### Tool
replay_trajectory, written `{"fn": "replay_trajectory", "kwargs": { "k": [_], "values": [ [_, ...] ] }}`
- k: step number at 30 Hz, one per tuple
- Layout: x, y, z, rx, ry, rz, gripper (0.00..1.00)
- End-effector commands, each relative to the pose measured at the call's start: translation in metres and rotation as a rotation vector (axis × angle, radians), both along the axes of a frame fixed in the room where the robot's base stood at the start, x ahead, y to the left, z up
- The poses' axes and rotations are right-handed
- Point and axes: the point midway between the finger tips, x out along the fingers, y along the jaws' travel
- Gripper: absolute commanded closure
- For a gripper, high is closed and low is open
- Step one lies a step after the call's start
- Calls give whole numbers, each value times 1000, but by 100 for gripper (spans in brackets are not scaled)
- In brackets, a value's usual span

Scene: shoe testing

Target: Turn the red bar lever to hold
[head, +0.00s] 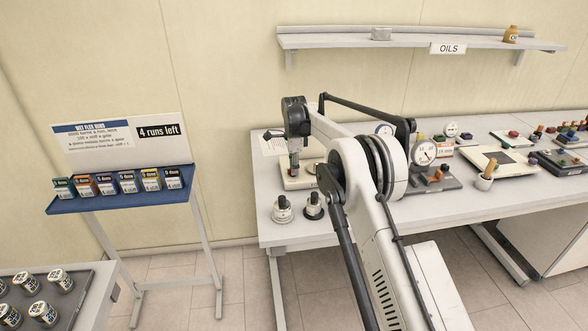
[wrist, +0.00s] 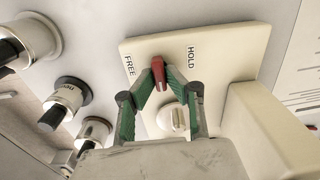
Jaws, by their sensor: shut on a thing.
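The red bar lever (wrist: 167,75) is on a cream panel (wrist: 222,48) in the wrist view. Its visible part lies between the printed words FREE, on the left, and HOLD, on the right. My gripper (wrist: 166,79) is shut on the lever, with its green-padded fingers angled in from both sides; they hide part of it. A pale round knob (wrist: 171,117) shows between the fingers. In the head view my gripper (head: 294,165) points down over the cream panel (head: 298,182) at the table's left end; the lever is too small there to read its angle.
Two round black-and-white knobbed pieces (head: 283,209) stand at the table's front left edge. Dial gauges (head: 425,153) and other devices fill the table to the right. A blue rack (head: 125,190) of small boxes stands left, with free floor between.

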Motion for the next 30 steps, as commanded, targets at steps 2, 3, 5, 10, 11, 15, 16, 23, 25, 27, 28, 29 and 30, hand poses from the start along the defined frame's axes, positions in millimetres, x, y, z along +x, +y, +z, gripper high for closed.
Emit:
{"fn": "replay_trajectory", "kwargs": {
  "k": [2,3,5,10,11,15,16,23,25,27,28,29,30],
  "values": [
    [0,0,-1,0,0,21,100],
    [0,0,-1,0,0,36,100],
    [0,0,-2,0,0,66,100],
    [1,0,-3,0,0,183,100],
    [1,0,-3,0,0,208,100],
    [1,1,-3,0,0,337,100],
    [1,1,-3,0,0,365,100],
    [2,1,-2,0,0,585,100],
    [2,1,-2,0,0,652,100],
    [2,2,-2,0,0,718,100],
    [2,2,-2,0,0,747,100],
    [2,2,-2,0,0,775,100],
    [2,2,-2,0,0,813,100]
  ]
}}
